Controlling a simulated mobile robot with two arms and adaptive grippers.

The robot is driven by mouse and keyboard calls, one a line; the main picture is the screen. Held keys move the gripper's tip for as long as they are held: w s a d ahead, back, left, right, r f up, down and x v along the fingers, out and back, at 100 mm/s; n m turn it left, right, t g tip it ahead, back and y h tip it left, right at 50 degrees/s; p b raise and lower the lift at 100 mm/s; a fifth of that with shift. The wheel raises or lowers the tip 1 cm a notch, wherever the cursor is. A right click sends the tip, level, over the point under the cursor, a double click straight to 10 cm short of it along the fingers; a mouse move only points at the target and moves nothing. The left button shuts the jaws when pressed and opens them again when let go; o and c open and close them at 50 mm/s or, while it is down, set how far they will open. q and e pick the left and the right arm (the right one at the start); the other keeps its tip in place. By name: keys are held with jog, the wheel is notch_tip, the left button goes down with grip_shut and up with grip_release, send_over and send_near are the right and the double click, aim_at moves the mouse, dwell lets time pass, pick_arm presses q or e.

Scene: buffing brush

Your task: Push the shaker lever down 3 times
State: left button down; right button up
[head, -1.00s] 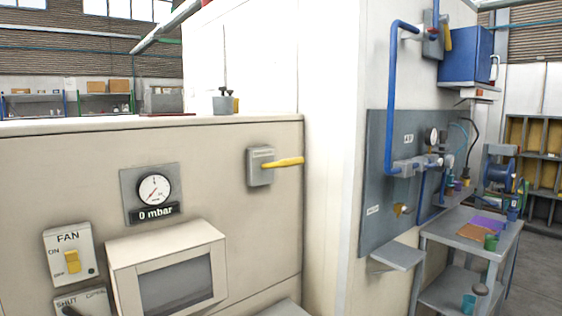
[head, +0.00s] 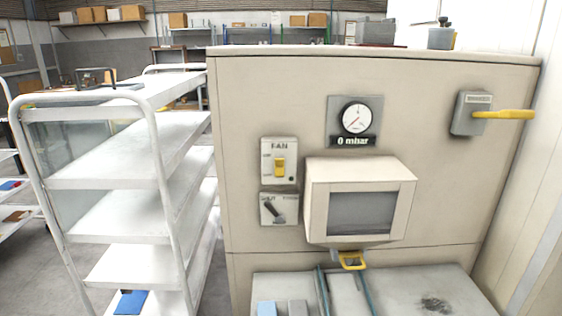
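A grey box (head: 470,112) with a yellow lever (head: 508,114) is on the upper right of the beige cabinet's front (head: 240,110). The lever sticks out roughly level to the right. The box's label is too small to read, so I cannot tell for sure that this is the shaker lever. A yellow handle (head: 352,262) is under the cabinet's window box (head: 362,170). Neither of my grippers is in view.
A round gauge (head: 356,118) above the window box reads 0 mbar. A grey worktop (head: 400,295) juts out below the cabinet front. A white shelf trolley (head: 110,170) stands close on the left. Grey floor shows at the far left.

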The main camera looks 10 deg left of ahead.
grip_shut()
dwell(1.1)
